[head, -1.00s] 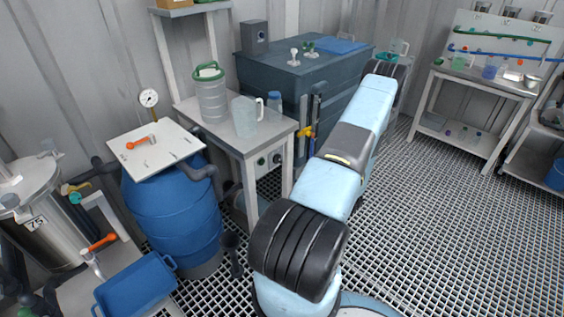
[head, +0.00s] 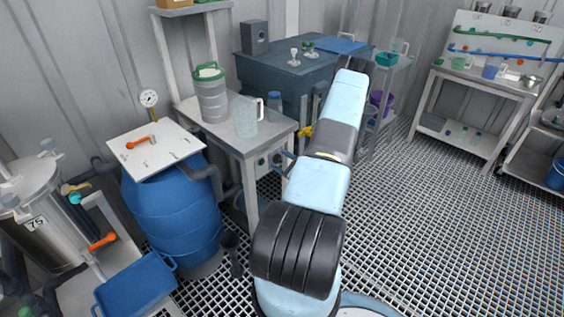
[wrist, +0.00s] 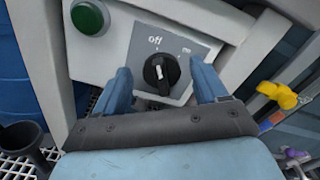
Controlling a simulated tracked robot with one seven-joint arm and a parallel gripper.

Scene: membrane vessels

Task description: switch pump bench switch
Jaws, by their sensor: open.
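The pump bench (head: 268,137) stands left of my arm in the head view, with its switch panel on the front. In the wrist view the switch is a black rotary knob (wrist: 161,72) on a grey plate (wrist: 140,52) marked "off" and "on". Its white mark seems to point up towards "off". My gripper (wrist: 160,64) is open, with one blue finger on each side of the knob. I cannot tell whether either finger touches it.
A green button (wrist: 88,17) sits left of the switch plate. A yellow valve handle (wrist: 277,94) is to the right. A clear jug (head: 246,117) and a green-lidded canister (head: 211,95) stand on the bench. A blue barrel (head: 172,213) is on the left; the grating floor at right is clear.

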